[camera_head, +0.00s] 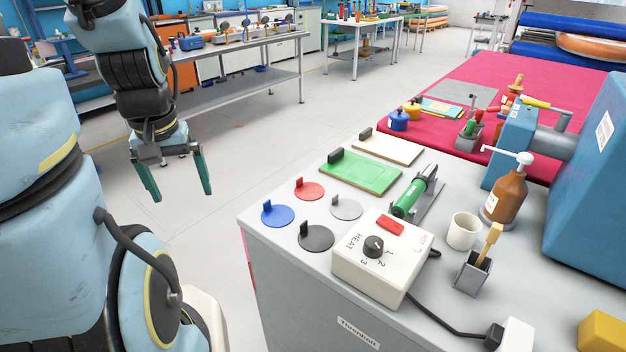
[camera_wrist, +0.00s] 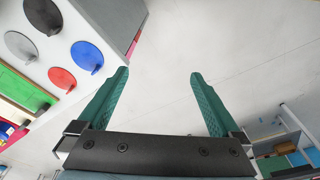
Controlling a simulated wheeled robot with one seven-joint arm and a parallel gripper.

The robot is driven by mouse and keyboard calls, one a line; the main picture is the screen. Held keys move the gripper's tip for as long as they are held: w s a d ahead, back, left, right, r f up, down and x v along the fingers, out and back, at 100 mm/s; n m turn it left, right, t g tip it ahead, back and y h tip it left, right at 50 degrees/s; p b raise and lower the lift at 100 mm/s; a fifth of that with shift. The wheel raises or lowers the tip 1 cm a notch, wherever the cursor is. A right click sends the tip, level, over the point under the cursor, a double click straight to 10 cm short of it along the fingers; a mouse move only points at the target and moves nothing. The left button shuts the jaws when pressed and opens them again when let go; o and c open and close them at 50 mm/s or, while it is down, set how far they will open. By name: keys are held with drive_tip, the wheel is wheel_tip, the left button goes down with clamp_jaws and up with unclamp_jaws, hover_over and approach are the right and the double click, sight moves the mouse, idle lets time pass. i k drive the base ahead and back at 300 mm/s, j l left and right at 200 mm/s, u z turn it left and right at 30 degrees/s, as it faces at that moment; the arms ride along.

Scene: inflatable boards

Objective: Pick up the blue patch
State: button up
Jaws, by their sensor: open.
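The blue patch (camera_head: 277,215) is a round disc with a dark upright tab, lying flat near the left edge of the grey bench top. It also shows at the upper left in the wrist view (camera_wrist: 87,56), partly beside the left finger. My gripper (camera_head: 180,182) is open and empty, with two green fingers pointing down. In the head view it hangs over the floor to the left of the bench, apart from the patch. In the wrist view my gripper (camera_wrist: 160,90) has only pale floor between its fingers.
Close to the blue patch lie a red disc (camera_head: 309,191), a black disc (camera_head: 316,238) and a grey disc (camera_head: 346,208), each with a tab. A white heat control box (camera_head: 365,277), a green board (camera_head: 361,173) and a brown bottle (camera_head: 507,192) stand farther right.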

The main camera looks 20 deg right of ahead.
sight(279, 215)
drive_tip(key=i+j, duration=0.45)
drive_tip(key=i, duration=0.15)
drive_tip(key=i+j, duration=0.45)
drive_tip(key=i, duration=0.15)
drive_tip(key=i+j+z, duration=0.3)
drive_tip(key=i+j, duration=1)
drive_tip(key=i+j+z, duration=0.1)
drive_tip(key=z, duration=2.35)
